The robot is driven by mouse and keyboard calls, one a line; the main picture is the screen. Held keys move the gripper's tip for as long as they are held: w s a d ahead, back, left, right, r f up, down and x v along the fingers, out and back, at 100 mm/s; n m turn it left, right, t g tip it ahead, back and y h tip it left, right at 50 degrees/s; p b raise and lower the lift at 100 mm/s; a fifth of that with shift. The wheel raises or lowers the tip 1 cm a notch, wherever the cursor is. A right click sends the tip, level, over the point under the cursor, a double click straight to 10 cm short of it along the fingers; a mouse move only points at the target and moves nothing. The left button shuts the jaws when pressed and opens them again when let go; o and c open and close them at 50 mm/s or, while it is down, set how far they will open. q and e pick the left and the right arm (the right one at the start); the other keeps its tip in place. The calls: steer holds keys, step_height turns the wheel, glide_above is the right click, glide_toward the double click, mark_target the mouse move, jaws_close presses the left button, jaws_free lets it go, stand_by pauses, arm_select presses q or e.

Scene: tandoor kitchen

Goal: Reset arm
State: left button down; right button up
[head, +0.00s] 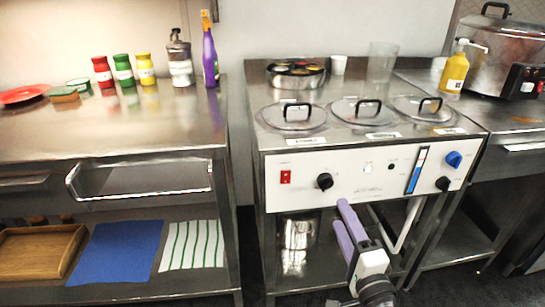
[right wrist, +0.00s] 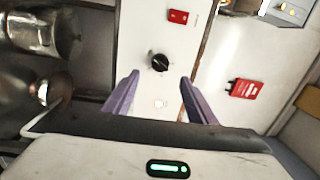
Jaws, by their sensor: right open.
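My right gripper (head: 341,214) has purple fingers and is in front of the steel warmer unit, below its white control panel (head: 330,183). In the right wrist view my gripper (right wrist: 158,82) is open with nothing between the fingers. That view is turned sideways. A black knob (right wrist: 158,61) on the panel shows beyond the gap between the fingertips, and a red switch (right wrist: 178,16) is above it in the picture. I cannot tell that the fingers touch anything. My left gripper is in neither view.
Lidded wells (head: 291,116) top the warmer. A steel table (head: 140,120) at the left holds several bottles, a red plate (head: 22,94) and a purple spray bottle (head: 210,57). Its lower shelf has a wooden tray (head: 35,276) and a blue mat (head: 115,250). A large pot (head: 497,60) stands right.

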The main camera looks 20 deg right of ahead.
steer(key=s+a+f+n+g+y+p, duration=0.25)
steer(key=s+a+f+n+y, duration=0.2)
steer(key=a+n, duration=0.25)
steer(key=s+a+f+n+g+y+p, duration=0.2)
steer(key=s+a+f+n+g+y, duration=0.1)
steer(key=a+f+n, duration=0.3)
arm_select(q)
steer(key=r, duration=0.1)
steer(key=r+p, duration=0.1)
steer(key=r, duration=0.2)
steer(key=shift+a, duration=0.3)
arm_select(e)
steer(key=s+a+f+n+g, duration=0.4)
steer(key=s+f+n, duration=0.3)
steer(key=s+n, duration=0.2)
steer(key=shift+s+a+f+h, duration=0.25)
steer(key=shift+s+a+h, duration=0.1)
steer(key=shift+s+h, duration=0.15)
